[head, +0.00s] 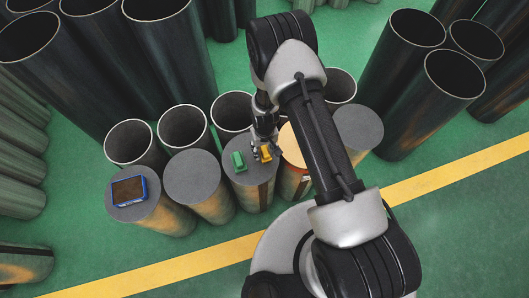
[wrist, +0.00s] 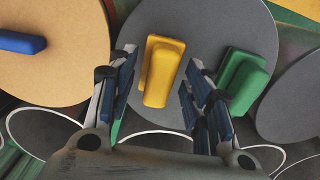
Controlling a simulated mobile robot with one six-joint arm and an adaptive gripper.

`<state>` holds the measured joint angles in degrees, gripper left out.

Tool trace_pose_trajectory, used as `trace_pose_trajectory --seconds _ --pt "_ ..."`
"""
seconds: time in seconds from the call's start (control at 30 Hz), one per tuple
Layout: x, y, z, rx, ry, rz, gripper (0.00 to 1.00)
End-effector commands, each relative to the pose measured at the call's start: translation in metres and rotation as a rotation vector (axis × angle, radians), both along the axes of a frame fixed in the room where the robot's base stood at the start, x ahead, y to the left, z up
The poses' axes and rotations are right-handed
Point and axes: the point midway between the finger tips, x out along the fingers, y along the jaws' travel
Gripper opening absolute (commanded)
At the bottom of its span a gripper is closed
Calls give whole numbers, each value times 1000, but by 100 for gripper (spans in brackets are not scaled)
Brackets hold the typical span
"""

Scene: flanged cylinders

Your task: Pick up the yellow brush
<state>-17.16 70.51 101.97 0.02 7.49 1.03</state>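The yellow brush (wrist: 162,70), a plain block with a raised part, lies on the grey top of a cylinder (wrist: 222,22). In the head view the yellow brush (head: 266,153) is partly covered by my gripper (head: 263,146). In the wrist view my gripper (wrist: 163,80) is open, with one finger on each side of the yellow brush and a visible gap on both sides. Its height above the cylinder top is hard to tell. The green brush (wrist: 241,80) lies on the same top, close beside the right finger, which overlaps its edge in the picture; it also shows in the head view (head: 238,163).
A tan-topped cylinder (wrist: 58,75) beside it bears a blue object (wrist: 20,42). A blue-rimmed box (head: 129,191) sits on the leftmost cylinder. Open tubes (head: 183,128) stand behind. A yellow floor line (head: 190,265) crosses clear green floor in front.

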Motion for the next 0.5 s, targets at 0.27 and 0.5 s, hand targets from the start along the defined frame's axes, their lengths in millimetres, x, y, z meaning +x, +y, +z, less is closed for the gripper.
trace_pose_trajectory --seconds 0.27,0.5 --pt "0 0 0 0 0 0 26" --pt "0 0 0 0 0 0 10"
